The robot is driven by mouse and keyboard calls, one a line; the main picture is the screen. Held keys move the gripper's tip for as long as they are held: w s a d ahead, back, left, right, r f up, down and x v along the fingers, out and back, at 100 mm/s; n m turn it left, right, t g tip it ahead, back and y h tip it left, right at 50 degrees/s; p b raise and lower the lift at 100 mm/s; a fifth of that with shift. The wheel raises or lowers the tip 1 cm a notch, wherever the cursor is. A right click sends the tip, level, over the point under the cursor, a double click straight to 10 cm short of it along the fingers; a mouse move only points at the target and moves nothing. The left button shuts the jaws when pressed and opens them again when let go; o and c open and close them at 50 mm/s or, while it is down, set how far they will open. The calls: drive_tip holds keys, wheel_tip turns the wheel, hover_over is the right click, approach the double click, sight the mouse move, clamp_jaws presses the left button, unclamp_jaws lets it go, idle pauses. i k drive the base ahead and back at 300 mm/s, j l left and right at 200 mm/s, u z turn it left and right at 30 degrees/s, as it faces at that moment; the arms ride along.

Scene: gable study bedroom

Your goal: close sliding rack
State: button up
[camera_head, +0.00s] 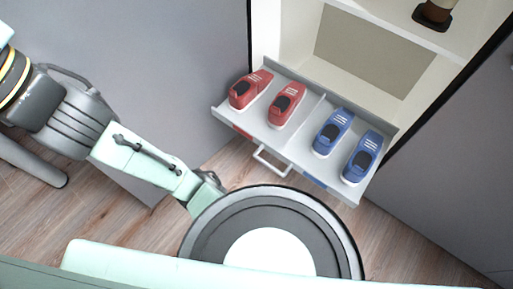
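The sliding rack (319,100) is a light grey tray pulled out of a white cabinet on the right. It carries a pair of red shoes (285,104) on its left half and a pair of blue shoes (332,132) on its right half, with a low divider between them. A pale bar handle (270,162) sits on its front, left of the middle. My arm comes in from the left, with its lower end beside my round base and short of the handle. I cannot make out my gripper in this view.
The cabinet (292,30) has an open shelf with a dark brown object (434,14) at the top right. Grey panels (130,60) stand on both sides. Wood floor (225,165) shows below the rack, with a narrow gap between the handle and my base.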

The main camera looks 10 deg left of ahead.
sight(292, 144)
drive_tip(key=i+l+z, duration=0.1)
drive_tip(key=l, duration=0.2)
drive_tip(key=i+l+z, duration=0.15)
drive_tip(key=l, duration=0.2)
drive_tip(key=l+z, duration=0.1)
drive_tip(key=l, duration=0.2)
drive_tip(key=i+l, duration=0.15)
drive_tip(key=i, duration=0.15)
